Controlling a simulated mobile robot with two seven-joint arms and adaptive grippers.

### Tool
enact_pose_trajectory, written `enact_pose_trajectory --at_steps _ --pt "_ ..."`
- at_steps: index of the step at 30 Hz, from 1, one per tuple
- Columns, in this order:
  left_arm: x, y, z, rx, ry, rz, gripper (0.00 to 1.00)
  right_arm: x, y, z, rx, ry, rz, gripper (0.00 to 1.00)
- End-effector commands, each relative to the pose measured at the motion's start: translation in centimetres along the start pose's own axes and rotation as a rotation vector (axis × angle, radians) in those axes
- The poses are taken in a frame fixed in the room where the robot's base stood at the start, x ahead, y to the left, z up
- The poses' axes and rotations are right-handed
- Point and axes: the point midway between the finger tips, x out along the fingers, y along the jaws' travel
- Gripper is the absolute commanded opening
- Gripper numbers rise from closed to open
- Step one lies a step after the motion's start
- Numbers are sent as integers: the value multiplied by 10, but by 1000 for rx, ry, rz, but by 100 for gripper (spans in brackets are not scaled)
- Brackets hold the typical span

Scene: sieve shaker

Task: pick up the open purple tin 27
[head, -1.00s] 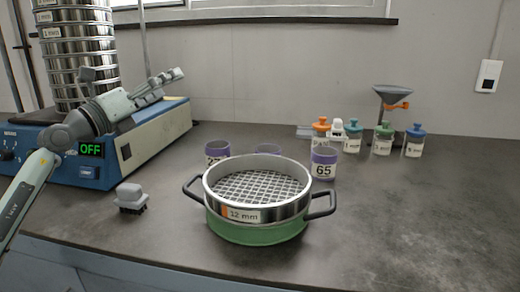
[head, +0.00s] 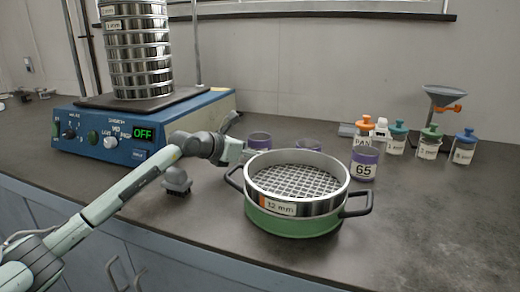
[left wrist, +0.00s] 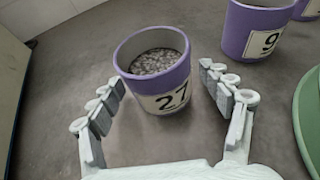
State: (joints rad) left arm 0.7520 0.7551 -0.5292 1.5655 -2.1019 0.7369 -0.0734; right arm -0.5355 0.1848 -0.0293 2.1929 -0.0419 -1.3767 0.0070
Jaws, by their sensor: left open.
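The open purple tin 27 (left wrist: 160,88) stands upright in the left wrist view, with grey grainy contents and a white label. In the head view a purple tin (head: 259,141) is partly hidden behind my left gripper and the sieve; its label cannot be read there. My left gripper (left wrist: 165,98) is open, its two fingers on either side of the near part of tin 27, not closed on it. In the head view my left gripper (head: 236,140) is low over the bench beside the tins. My right gripper is not in view.
A sieve (head: 297,208) on a green pan with black handles stands close in front of the tins. Tin 9 (left wrist: 254,28) is right of tin 27. Tin 65 (head: 364,165), a grey brush (head: 177,181) and the blue shaker (head: 100,135) are nearby.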

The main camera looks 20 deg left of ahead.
Motion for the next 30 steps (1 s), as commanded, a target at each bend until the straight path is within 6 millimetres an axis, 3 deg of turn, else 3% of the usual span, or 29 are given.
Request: enact_pose_trajectory --at_steps 4,11,25,30 --pt "14 0 1 -2 -2 0 78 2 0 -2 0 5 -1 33" --pt "16 0 0 0 -2 0 78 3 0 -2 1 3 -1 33" --pt "15 0 0 -1 -2 0 21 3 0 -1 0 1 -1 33" --pt "15 0 1 -1 -3 0 21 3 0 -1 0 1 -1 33"
